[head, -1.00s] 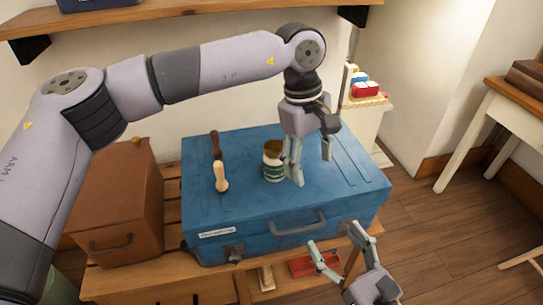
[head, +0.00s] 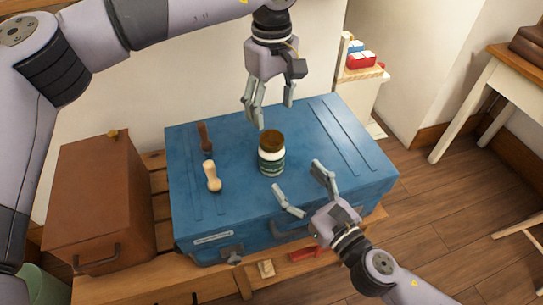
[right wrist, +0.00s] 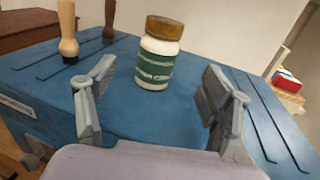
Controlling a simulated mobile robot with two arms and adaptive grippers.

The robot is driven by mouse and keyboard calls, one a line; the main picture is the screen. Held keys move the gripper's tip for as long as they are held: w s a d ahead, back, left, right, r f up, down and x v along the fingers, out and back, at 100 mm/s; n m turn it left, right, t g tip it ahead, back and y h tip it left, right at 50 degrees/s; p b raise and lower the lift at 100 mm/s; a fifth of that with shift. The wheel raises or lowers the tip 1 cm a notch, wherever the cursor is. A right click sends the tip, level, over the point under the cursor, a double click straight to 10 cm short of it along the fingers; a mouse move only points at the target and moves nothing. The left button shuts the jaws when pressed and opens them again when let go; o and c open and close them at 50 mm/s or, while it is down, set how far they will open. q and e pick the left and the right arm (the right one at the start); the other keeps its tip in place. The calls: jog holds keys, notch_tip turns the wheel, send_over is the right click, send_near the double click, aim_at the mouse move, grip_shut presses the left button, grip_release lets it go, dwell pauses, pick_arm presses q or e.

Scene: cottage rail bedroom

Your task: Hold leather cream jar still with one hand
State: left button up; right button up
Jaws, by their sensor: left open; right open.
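The leather cream jar (head: 272,158) stands upright on the blue suitcase, with a brown lid and a white body with a dark green label. It also shows in the right wrist view (right wrist: 157,60), beyond and between the open fingers. My left gripper (head: 272,110) is open above and behind the jar, pointing down, not touching it. My right gripper (head: 300,185) is open and empty at the suitcase's front side, its fingers pointing toward the jar, with a gap between them and it. The right gripper's fingers (right wrist: 160,105) frame the jar in the wrist view.
The blue suitcase (head: 330,180) lies on a slatted wooden bench (head: 160,290). A dark-handled tool (head: 205,138) and a pale-handled tool (head: 212,178) are left of the jar. A brown case (head: 95,200) stands at the left. The suitcase top right of the jar is clear.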

aim_at(279, 158)
jog(key=x, duration=1.1)
jog(key=shift+d, duration=0.1)
jog(key=shift+c, duration=0.6)
grip_shut()
pick_arm(q)
jog(key=m, duration=1.3)
jog(key=shift+m, duration=0.3)
jog(key=shift+f, duration=3.95)
